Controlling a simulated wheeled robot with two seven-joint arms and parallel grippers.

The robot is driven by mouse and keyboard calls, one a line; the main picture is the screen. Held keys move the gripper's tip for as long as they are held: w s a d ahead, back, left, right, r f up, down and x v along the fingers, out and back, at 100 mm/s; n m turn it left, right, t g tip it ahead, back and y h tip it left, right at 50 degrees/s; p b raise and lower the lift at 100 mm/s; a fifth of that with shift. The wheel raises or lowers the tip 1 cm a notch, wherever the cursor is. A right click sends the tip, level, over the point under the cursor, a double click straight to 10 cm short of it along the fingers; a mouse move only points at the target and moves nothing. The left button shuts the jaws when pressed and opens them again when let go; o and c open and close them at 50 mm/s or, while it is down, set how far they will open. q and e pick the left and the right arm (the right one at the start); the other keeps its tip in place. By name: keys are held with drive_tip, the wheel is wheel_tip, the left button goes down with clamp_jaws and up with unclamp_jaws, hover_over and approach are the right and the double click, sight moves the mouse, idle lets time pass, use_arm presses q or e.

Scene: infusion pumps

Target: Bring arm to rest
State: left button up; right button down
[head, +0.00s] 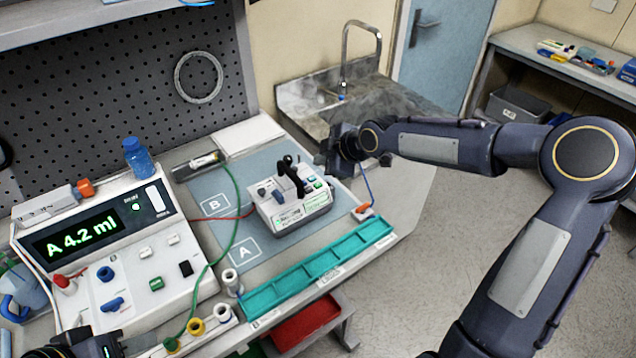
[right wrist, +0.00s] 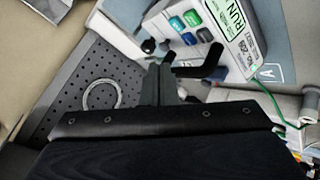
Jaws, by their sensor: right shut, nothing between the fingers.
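My right arm comes in from the right in the head view and reaches over the bench. Its gripper (head: 326,162) is shut and empty, just behind and right of a small white pump (head: 302,212) with a black handle. In the right wrist view the closed fingers (right wrist: 160,84) are in front of the pump (right wrist: 205,35), near its black handle; I cannot tell whether they touch it. The pump shows green and blue buttons and a RUN label. A dark part of my left arm (head: 85,346) shows at the bottom left; its fingers are not clear.
A large console (head: 110,250) reading "A 4.2 ml" stands left. Red, green and blue leads cross the bench. A sink (head: 345,95) is behind; open floor lies right.

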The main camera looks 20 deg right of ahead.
idle(0.3)
drive_tip(key=s+d+r+m+g+h, duration=0.1)
drive_tip(key=s+r+m, duration=0.15)
drive_tip(key=s, duration=0.35)
drive_tip(key=s+d+r+m+h, duration=0.1)
drive_tip(key=s+d+m, duration=0.15)
drive_tip(key=s, duration=0.45)
drive_tip(key=s+d+r+m+g+h, duration=0.1)
drive_tip(key=s+m, duration=0.2)
drive_tip(key=s, duration=0.3)
drive_tip(key=s+a+f+m+y, duration=0.1)
drive_tip(key=s+m+y, duration=0.1)
drive_tip(key=s+m, duration=0.7)
drive_tip(key=s, duration=0.7)
drive_tip(key=shift+a+f, duration=0.3)
drive_tip(key=shift+f, duration=0.05)
